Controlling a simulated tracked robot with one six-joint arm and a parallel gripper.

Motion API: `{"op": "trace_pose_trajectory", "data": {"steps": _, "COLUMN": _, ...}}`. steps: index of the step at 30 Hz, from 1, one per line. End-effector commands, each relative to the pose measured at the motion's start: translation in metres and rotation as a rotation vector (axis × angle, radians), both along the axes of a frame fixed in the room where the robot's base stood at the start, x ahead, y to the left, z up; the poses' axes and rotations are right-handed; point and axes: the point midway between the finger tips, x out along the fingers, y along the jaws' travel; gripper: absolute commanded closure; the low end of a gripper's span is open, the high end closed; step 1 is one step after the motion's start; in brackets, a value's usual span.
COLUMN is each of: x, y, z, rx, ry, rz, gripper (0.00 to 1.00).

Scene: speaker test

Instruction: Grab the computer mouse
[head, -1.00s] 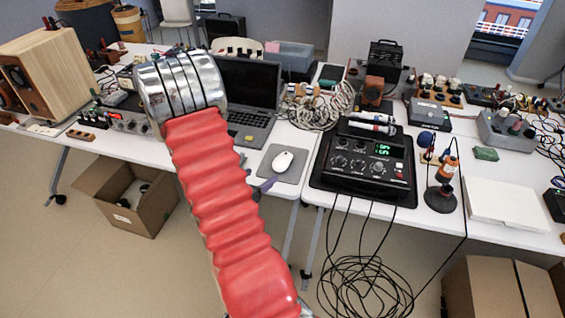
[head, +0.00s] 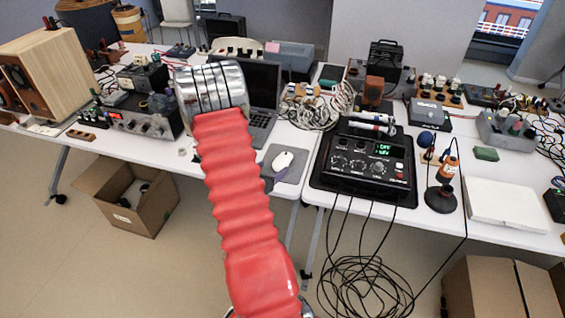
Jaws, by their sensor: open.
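The white computer mouse (head: 283,160) lies on a grey mouse pad at the front edge of the left table, right of the laptop (head: 262,108). My arm, in a red ribbed sleeve with a silver joint, rises in front of the table and hides part of the laptop. Only a small part of my open gripper (head: 274,178) shows from behind the sleeve, at the near side of the mouse. A dark tip overlaps the pad close to the mouse; I cannot tell whether it touches. The rest of the gripper is hidden.
A black mixer console (head: 366,162) with microphones stands to the right, across the gap between tables. An amplifier (head: 140,118) and a wooden speaker (head: 48,72) stand left. Coiled cables (head: 310,106) lie behind the pad. An open cardboard box (head: 150,205) is on the floor.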

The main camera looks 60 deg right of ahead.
Motion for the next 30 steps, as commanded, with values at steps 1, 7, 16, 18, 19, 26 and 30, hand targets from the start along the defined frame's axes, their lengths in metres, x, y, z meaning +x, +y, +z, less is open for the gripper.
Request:
{"op": "trace_pose_trajectory", "data": {"steps": 1, "x": 0.000, "y": 0.000, "z": 0.000, "rx": 0.000, "ry": 0.000, "rz": 0.000, "gripper": 0.30}}
{"op": "trace_pose_trajectory", "data": {"steps": 7, "x": -0.004, "y": -0.014, "z": -0.007, "rx": 0.001, "ry": 0.000, "rz": -0.003, "gripper": 0.30}}
{"op": "trace_pose_trajectory", "data": {"steps": 16, "x": -0.007, "y": -0.046, "z": -0.020, "rx": 0.001, "ry": -0.001, "rz": -0.003, "gripper": 0.30}}
{"op": "trace_pose_trajectory", "data": {"steps": 18, "x": -0.006, "y": -0.047, "z": -0.021, "rx": 0.001, "ry": -0.001, "rz": -0.001, "gripper": 0.30}}
{"op": "trace_pose_trajectory", "data": {"steps": 19, "x": -0.006, "y": -0.048, "z": -0.021, "rx": 0.001, "ry": -0.001, "rz": -0.001, "gripper": 0.30}}
{"op": "trace_pose_trajectory", "data": {"steps": 26, "x": -0.006, "y": -0.047, "z": -0.021, "rx": 0.000, "ry": -0.001, "rz": 0.000, "gripper": 0.30}}
{"op": "trace_pose_trajectory", "data": {"steps": 30, "x": -0.006, "y": -0.047, "z": -0.021, "rx": 0.000, "ry": -0.001, "rz": 0.000, "gripper": 0.30}}
